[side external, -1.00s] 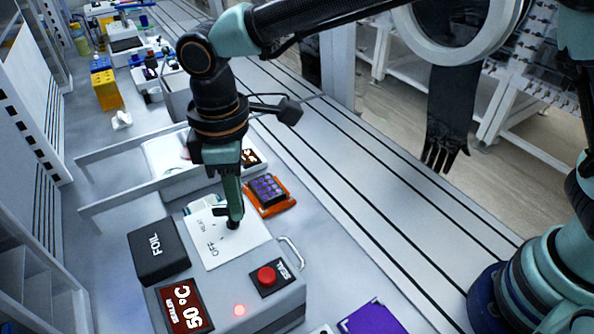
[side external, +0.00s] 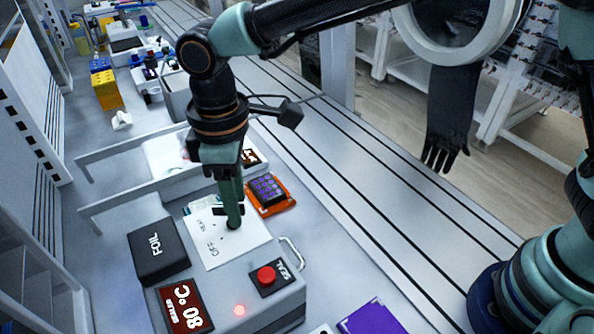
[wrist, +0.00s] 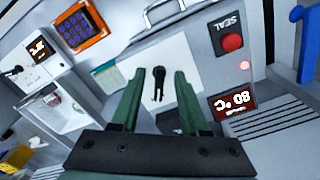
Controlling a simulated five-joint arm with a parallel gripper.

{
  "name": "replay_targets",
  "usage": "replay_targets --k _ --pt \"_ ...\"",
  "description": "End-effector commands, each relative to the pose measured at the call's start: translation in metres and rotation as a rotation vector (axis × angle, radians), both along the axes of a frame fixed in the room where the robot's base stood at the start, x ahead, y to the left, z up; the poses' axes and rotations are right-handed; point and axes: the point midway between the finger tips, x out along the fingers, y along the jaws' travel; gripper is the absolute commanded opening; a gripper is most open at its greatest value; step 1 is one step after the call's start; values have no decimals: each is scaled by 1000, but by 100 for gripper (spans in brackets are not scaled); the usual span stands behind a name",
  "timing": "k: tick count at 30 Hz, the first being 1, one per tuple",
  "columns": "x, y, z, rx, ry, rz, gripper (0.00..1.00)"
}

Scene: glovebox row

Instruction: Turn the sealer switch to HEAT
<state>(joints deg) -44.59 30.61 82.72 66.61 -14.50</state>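The sealer (side external: 255,275) is a grey box with a white label plate marked OFF and HEAT. Its small black switch (wrist: 158,82) shows in the wrist view between my fingers, with a gap on each side. My gripper (wrist: 160,73) has two green fingers, held apart. In the side view my gripper (side external: 233,226) points down over the switch and hides most of it; I cannot tell there whether it touches. The switch's exact setting is unclear. The sealer's display (side external: 186,306) reads 80 °C, and it also shows in the wrist view (wrist: 233,102).
A black FOIL box (side external: 158,252) stands left of the label plate. A red SEAL button (side external: 266,276) and a lit red lamp (side external: 239,310) are on the sealer's front. A metal handle (side external: 292,252) sticks out at right.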

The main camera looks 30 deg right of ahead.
Motion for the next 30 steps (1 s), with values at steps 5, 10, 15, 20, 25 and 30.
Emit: replay_targets --k 5,10,15,20,25,30 --pt "0 0 4 0 0 1 45" --pt "0 0 28 3 -3 1 45" --pt "1 1 63 4 -3 0 45" --pt "0 0 93 3 -3 0 45" --pt "0 0 114 1 -2 0 45" --pt "0 0 121 0 0 0 45"
